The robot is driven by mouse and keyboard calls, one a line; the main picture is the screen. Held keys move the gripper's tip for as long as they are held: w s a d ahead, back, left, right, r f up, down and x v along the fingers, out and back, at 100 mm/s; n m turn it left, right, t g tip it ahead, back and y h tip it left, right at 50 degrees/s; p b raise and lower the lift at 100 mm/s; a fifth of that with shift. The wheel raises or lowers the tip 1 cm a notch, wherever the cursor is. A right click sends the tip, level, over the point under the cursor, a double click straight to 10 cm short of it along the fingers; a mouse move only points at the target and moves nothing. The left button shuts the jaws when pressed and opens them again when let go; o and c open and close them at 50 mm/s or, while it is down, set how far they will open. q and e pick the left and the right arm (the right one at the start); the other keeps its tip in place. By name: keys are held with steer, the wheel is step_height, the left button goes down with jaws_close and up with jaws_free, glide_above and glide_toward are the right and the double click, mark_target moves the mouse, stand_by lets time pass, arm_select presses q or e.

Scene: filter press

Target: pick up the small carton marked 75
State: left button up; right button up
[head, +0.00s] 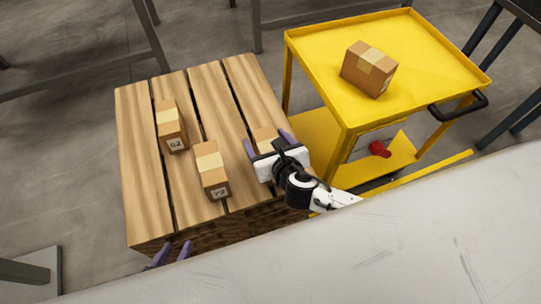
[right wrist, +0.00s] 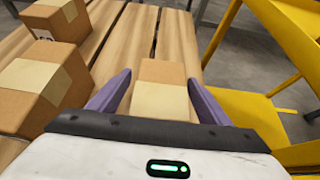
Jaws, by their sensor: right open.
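Three small brown cartons with pale tape stand on the slatted wooden pallet table (head: 140,195). The far-left carton (head: 171,128) has a label that seems to read 0.2. The middle carton (head: 211,170) has a label at its near end, too small to read surely, starting with a 7. The third carton (head: 263,135) is between the spread purple fingers of my open right gripper (head: 268,142); its label is hidden. In the right wrist view, this carton (right wrist: 160,95) sits between the fingers, with a gap visible. My left gripper (head: 170,253) shows only its parted purple fingertips at the bottom left, empty.
A yellow cart (head: 310,48) stands right of the pallet table, with a larger taped carton (head: 368,69) on its top tray. A red object (head: 379,149) lies on its lower shelf. A pale surface (head: 400,240) fills the lower right. Bare wood lies left of the cartons.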

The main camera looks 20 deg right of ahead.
steer(key=shift+r, duration=0.1)
steer(key=c, duration=1.5)
